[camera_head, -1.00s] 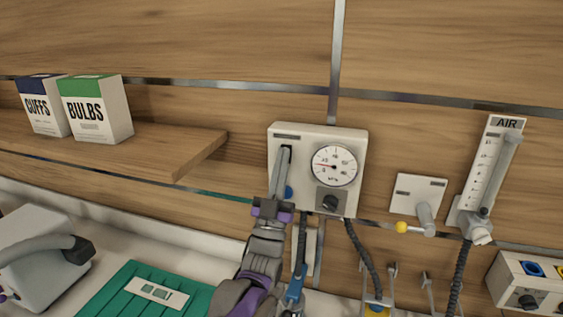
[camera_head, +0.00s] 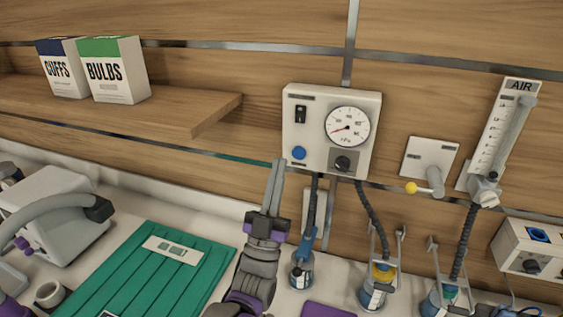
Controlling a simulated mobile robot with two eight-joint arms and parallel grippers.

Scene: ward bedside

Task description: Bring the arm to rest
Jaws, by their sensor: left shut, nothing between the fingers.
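My left gripper (camera_head: 277,172) points up in the middle of the camera_head view, its fingers together and empty. Its tips are just left of and below the wall-mounted gauge unit (camera_head: 304,164), apart from its switch and button in the picture. The unit has a round dial (camera_head: 347,127), a black rocker switch (camera_head: 300,114), a blue button (camera_head: 299,153) and a black knob (camera_head: 342,163). The dial's needle points to the lower left. My right gripper does not show.
A wooden shelf (camera_head: 190,117) at left holds a CUFFS box (camera_head: 62,68) and a BULBS box (camera_head: 115,70). Hoses and bottles (camera_head: 378,287) crowd the right. An AIR flowmeter (camera_head: 497,130) is on the wall.

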